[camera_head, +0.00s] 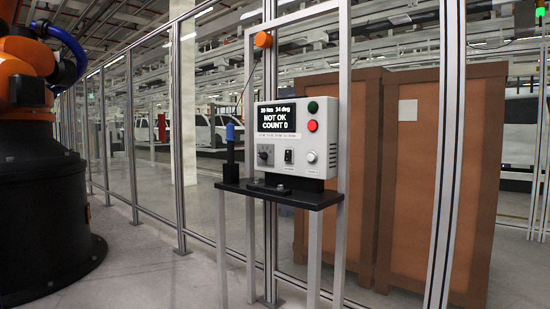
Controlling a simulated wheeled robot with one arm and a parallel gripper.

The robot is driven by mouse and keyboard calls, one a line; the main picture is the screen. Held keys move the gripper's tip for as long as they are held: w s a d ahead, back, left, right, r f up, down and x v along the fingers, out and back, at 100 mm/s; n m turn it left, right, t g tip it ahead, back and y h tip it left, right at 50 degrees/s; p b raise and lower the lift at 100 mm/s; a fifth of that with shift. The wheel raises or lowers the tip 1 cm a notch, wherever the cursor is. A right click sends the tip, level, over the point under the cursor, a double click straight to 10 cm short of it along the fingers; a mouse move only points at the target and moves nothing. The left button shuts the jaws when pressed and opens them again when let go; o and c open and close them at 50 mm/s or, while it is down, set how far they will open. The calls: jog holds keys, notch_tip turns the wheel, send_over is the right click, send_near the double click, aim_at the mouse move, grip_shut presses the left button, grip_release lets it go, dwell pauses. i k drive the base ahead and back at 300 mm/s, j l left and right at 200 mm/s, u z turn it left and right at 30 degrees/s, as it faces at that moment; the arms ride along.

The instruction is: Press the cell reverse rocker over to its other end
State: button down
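A light grey control box (297,141) stands on a small black shelf (292,192) in front of the fence. Its black screen (277,117) reads "NOT OK" and "COUNT 0". On its lower face, a small dark rocker switch (288,156) sits between a dark selector knob (265,154) and a round pale knob (311,157). The rocker is too small to tell which end is pressed in. A green button (312,107) and a red button (312,126) are at the upper right. My gripper is not in view.
A blue-topped tool (230,134) stands upright on the shelf's left end. An orange and black robot arm (30,95) is at the far left. Brown tall cabinets (437,190) stand behind the fence posts (447,150). The floor at front left (160,270) is clear.

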aim_at(288, 156)
jog(key=i+l, duration=0.25)
jog(key=i, duration=0.2)
jog(key=i+j+z, duration=0.1)
jog(key=i, duration=0.3)
jog(key=i+j, duration=0.3)
jog(key=i+j+z, duration=0.15)
jog(key=i, duration=0.3)
jog(key=i+j, duration=0.1)
jog(key=j, duration=0.8)
jog(key=j+z, duration=0.1)
jog(key=j, duration=0.85)
jog(key=i, duration=0.05)
